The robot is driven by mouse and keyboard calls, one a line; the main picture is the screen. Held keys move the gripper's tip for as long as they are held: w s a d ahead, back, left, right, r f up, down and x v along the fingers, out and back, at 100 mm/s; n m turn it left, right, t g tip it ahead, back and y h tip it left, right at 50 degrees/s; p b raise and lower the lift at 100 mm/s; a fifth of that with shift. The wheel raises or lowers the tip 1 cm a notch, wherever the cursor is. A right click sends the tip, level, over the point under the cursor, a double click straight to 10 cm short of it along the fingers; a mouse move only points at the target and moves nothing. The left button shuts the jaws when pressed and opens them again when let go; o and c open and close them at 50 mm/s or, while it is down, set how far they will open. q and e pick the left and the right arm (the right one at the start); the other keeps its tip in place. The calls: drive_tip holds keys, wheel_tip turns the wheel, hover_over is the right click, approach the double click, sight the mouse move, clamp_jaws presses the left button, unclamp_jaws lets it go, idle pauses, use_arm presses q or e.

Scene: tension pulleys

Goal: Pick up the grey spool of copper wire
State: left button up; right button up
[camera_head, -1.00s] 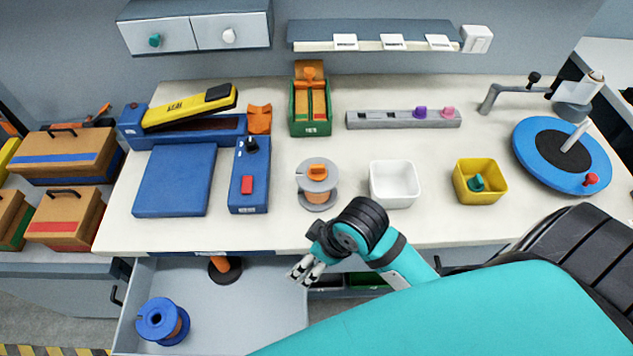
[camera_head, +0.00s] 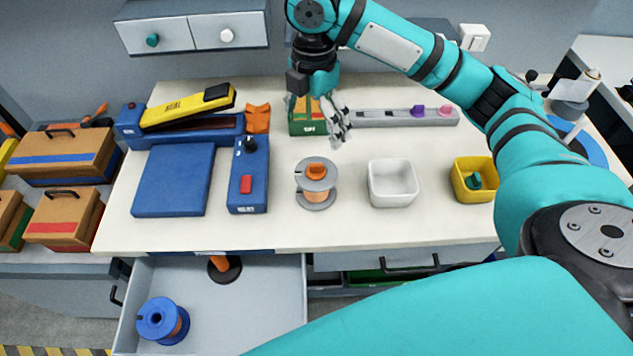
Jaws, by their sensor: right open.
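The grey spool of copper wire (camera_head: 316,185) stands upright on the white worktable, with an orange piece on its top. My right gripper (camera_head: 338,132) is open and empty. It hangs above the table, behind and slightly right of the spool, apart from it, in front of the green box. My right arm reaches in from the right over the back of the table. My left gripper is not in view.
A white bin (camera_head: 393,184) stands right of the spool, a blue control box (camera_head: 248,180) left of it. A green box (camera_head: 305,118) and a grey rail (camera_head: 400,117) lie behind. A yellow bin (camera_head: 472,180) sits farther right. An open drawer (camera_head: 255,310) below holds a blue spool (camera_head: 162,320).

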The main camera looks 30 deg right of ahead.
sight(316, 164)
wheel_tip(316, 164, down, 12)
drive_tip(key=shift+r+p, duration=0.1)
drive_tip(key=shift+p, duration=0.95)
drive_tip(key=f, duration=0.1)
drive_tip(key=f+p, duration=0.1)
drive_tip(key=f, duration=0.2)
drive_tip(key=shift+w+d+f+p, duration=0.15)
drive_tip(key=shift+w+d+p, duration=0.1)
drive_tip(key=shift+d+p, duration=0.1)
drive_tip(key=shift+f, duration=0.5)
drive_tip(key=shift+w+r, duration=0.1)
drive_tip(key=c, duration=1.4)
